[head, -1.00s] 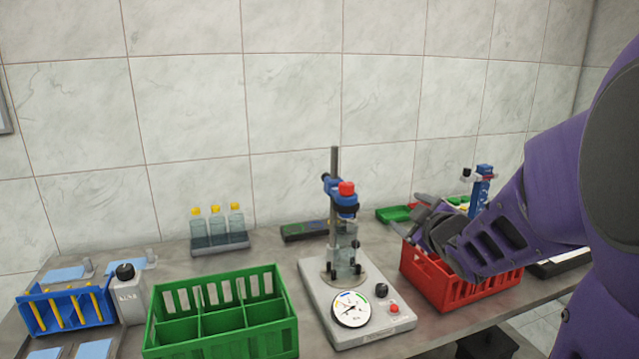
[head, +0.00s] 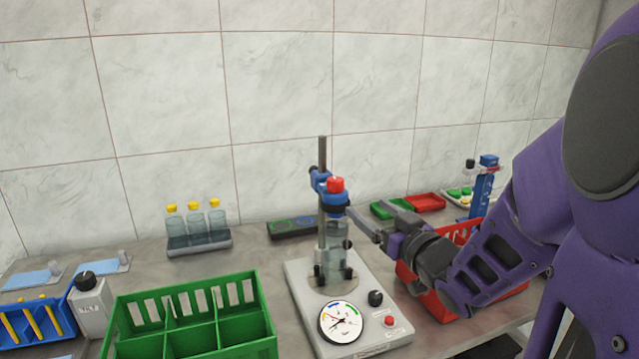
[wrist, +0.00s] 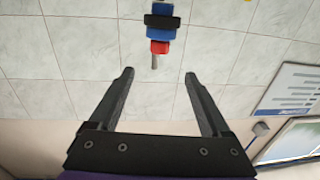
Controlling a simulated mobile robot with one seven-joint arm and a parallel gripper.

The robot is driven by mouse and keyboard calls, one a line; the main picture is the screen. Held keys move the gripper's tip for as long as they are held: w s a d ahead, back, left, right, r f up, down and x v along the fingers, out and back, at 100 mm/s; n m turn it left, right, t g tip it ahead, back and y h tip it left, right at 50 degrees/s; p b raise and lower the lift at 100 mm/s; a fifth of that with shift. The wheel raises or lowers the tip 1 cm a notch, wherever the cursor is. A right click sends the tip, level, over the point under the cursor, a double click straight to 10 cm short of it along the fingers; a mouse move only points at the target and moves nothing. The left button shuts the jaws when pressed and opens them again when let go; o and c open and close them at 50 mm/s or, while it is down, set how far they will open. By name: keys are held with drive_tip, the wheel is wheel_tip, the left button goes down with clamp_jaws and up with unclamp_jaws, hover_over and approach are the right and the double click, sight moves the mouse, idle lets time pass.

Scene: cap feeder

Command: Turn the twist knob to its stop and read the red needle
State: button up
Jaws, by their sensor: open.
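The tester (head: 300,290) has a pale base with a round white dial (head: 341,322) at its front. Thin pointer lines show on the dial, but the red needle's reading is too small to tell. A black knob (head: 375,298) sits right of the dial, above a red button (head: 389,321). A clear bottle (head: 338,240) stands under a blue and black head with a red top (head: 335,185), which also shows in the wrist view (wrist: 159,47). My gripper (head: 368,216) is open and empty beside the bottle and head, on their right; its fingers show apart in the wrist view (wrist: 157,78).
A green crate (head: 190,345) stands left of the tester, and a red crate (head: 415,290) stands right, partly behind my arm. A grey box with a black knob (head: 87,282) is at the far left. Bottles with yellow caps (head: 195,222) stand in a rack behind.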

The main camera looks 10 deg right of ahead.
sight(340, 186)
drive_tip(key=b+x, duration=0.1)
drive_tip(key=x, duration=1.4)
drive_tip(key=shift+w+a, duration=0.1)
drive_tip(key=shift+w, duration=0.1)
clamp_jaws()
